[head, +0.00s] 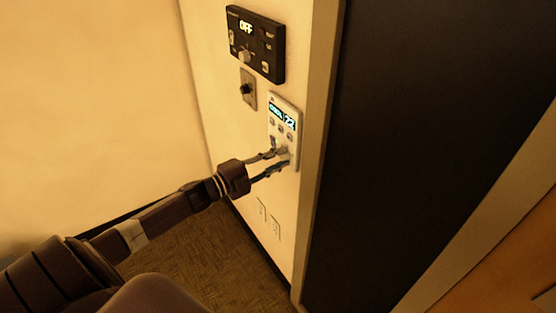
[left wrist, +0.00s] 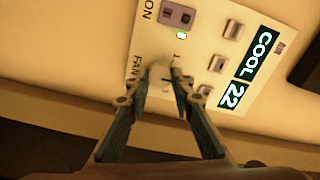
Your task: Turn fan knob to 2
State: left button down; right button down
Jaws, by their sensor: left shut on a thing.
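The white thermostat panel (head: 294,116) is on the wall, with a lit screen reading COOL 22; it also fills the upper part of the left wrist view (left wrist: 200,30). The pale fan knob (left wrist: 160,68) is low on the panel, beside the printed word FAN. My left gripper (head: 283,158) reaches it from the lower left and is shut on the knob, one finger on each side, also in the left wrist view (left wrist: 161,84). The fingers partly hide the knob and its marks, so its setting cannot be read. My right gripper is not in view.
A black control box (head: 256,44) reading OFF is above the panel, with a small switch plate (head: 248,89) below it. Outlets (head: 268,217) are lower on the wall. A door frame (head: 318,130) and dark door (head: 430,110) are close on the right.

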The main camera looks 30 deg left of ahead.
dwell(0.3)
pick_arm(q)
jog(key=c, duration=1.7)
grip_release()
jog(key=v, duration=1.2)
jog(key=shift+f, duration=0.1)
